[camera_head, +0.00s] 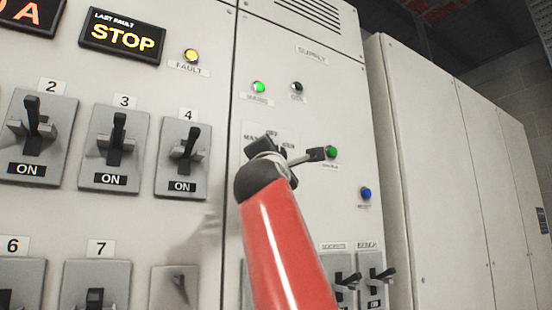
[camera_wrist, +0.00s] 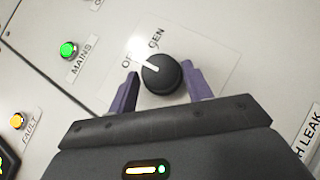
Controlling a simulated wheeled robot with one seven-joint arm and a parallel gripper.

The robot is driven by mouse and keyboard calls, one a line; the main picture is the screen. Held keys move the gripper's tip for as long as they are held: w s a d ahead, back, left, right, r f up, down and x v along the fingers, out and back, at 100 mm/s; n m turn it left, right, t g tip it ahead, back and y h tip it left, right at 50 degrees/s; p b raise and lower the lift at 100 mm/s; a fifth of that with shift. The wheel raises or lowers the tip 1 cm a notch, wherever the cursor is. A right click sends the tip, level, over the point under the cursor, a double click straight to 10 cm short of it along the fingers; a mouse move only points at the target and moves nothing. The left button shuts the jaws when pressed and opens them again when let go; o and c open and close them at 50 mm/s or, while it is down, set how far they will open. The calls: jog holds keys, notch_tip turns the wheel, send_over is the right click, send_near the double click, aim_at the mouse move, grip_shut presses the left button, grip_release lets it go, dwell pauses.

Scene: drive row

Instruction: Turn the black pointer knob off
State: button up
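The black pointer knob (camera_wrist: 166,76) is round with a white pointer line, seen in the wrist view on the pale panel. The line points up and left, to about between the partly hidden "O…" label and the "GEN" label; glare lies near its tip. My gripper (camera_wrist: 159,71) is open, with one purple finger on each side of the knob. Narrow gaps seem to show between fingers and knob; contact is not clear. In the head view my gripper (camera_head: 290,153) is at the supply panel below the "OFF" label and hides the knob.
A green button or lamp (camera_head: 331,153) sits just right of my gripper, and a blue one (camera_head: 366,193) lower right. A lit green lamp (camera_head: 259,87) is above. Lever switches (camera_head: 190,145) stick out at left, and more (camera_head: 347,280) at lower right.

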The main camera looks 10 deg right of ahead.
jog(key=shift+o, duration=1.2)
jog(key=b+v, duration=0.6)
jog(key=v, duration=0.2)
